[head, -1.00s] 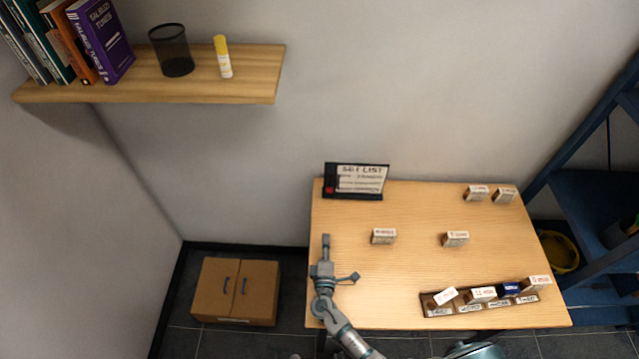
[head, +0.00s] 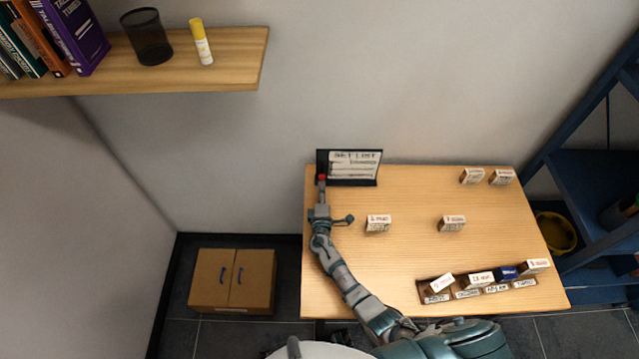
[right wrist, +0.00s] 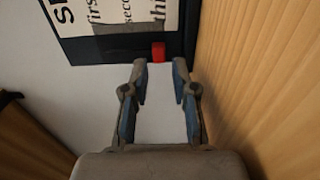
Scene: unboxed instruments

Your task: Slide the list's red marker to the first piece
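The set list (head: 353,167) is a white sheet with lettered rows on a dark upright board at the table's back left. It also shows close up, turned sideways, in the right wrist view (right wrist: 108,12). The red marker (head: 322,177) is at the board's lower left. In the right wrist view the marker (right wrist: 158,52) sits on the dark border near the "third" row. My right gripper (head: 321,183) is just in front of it. In the wrist view the fingers (right wrist: 159,64) are apart, with the marker just beyond the tips, lined up with the gap. My left gripper is not in view.
Several small labelled boxes stand on the wooden table (head: 410,265), and a dark labelled rack (head: 467,294) at the front right holds several more. A wall shelf (head: 230,66) is at upper left. The tabletop between the list and the rack is mostly free.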

